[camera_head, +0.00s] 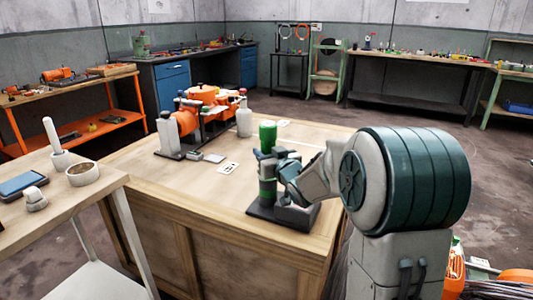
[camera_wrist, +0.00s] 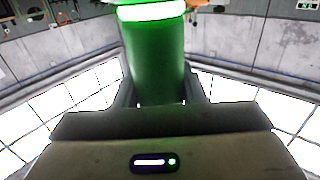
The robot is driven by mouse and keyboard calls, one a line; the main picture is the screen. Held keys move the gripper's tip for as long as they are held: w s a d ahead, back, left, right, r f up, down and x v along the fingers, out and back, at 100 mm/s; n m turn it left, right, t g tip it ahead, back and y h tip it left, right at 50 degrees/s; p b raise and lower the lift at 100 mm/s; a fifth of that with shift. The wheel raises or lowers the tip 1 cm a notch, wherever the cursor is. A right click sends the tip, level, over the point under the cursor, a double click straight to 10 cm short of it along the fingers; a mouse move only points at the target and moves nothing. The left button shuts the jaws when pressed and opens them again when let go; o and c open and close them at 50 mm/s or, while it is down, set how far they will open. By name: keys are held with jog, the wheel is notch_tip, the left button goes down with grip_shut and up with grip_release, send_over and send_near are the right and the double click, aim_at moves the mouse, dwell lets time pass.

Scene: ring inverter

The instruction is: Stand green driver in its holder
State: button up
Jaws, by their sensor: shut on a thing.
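The green driver (camera_head: 267,133) is upright above the wooden table, its bright green top rising over my gripper (camera_head: 272,160). In the wrist view the driver (camera_wrist: 155,55) is a green cylinder with a white glowing band, between the two fingers of my gripper (camera_wrist: 160,93). My gripper is shut on it. Below the fingers, a dark upright part with green bands (camera_head: 267,190) stands over a black base (camera_head: 275,217), which looks like the holder. My fingers hide the join, so I cannot tell how far the driver sits in it.
An orange and grey machine (camera_head: 205,103) stands at the table's far left, with a grey bottle (camera_head: 244,120) near it. A white card (camera_head: 228,168) lies left of the holder. The table front (camera_head: 180,205) is clear. A side table (camera_head: 60,205) with small items is at left.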

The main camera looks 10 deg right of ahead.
jog(key=o, duration=1.1)
jog(key=shift+o, duration=0.5)
jog(key=shift+f, duration=0.15)
jog(key=p+v, duration=0.2)
jog(key=v, duration=1.2)
jog(key=s+d+r+m+g+h+p, duration=0.25)
jog(key=s+r+g+h+p, duration=0.35)
jog(key=p, duration=0.5)
jog(key=s+a+r+g+p, duration=0.2)
jog(key=s+p, duration=0.1)
jog(key=s, duration=0.3)
jog(key=s+a+r+g+y+p, duration=0.1)
jog(key=s+a+r+g+p, duration=0.1)
jog(key=s, duration=0.4)
jog(key=s+a+r+g+p, duration=0.2)
jog(key=s+r+g+p, duration=0.1)
jog(key=s+p, duration=0.3)
jog(key=shift+r+m+g, duration=0.35)
jog(key=shift+g, duration=0.35)
